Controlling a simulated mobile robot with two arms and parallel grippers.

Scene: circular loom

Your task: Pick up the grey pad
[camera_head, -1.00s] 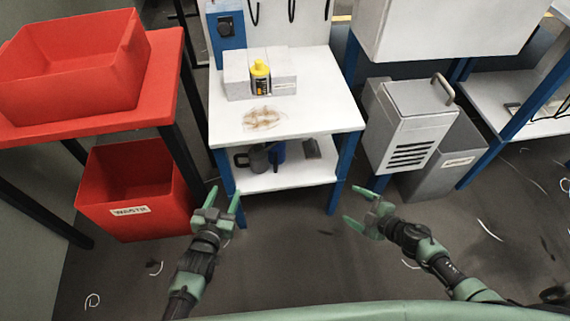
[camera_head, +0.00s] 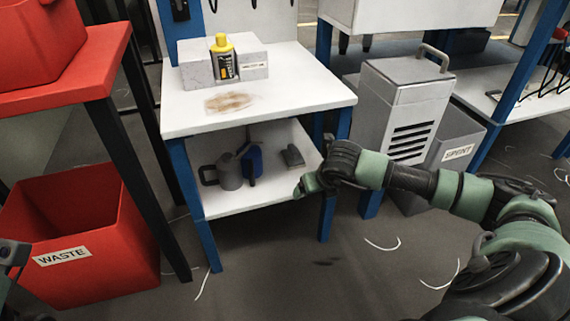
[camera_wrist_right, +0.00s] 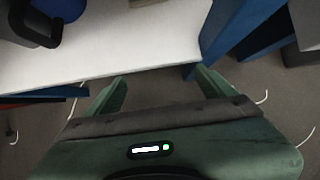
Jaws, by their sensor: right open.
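The grey pad (camera_head: 292,156) lies on the right part of the white lower shelf (camera_head: 240,201), beside a blue jug. A grey edge at the top of the right wrist view (camera_wrist_right: 147,2) may be the pad; I cannot tell. My right gripper (camera_head: 308,186) is at the shelf's front right corner, in front of the pad and apart from it. In the right wrist view its two green fingers (camera_wrist_right: 160,82) are spread with nothing between them, near the shelf's front edge. My left gripper is out of view; only part of my left arm shows at the left edge.
A grey can (camera_head: 229,171) and the blue jug (camera_head: 252,163) stand left of the pad. The white tabletop (camera_head: 290,88) is above, and a blue leg (camera_head: 327,215) stands right of the shelf. A red waste bin (camera_head: 85,235) is at left.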

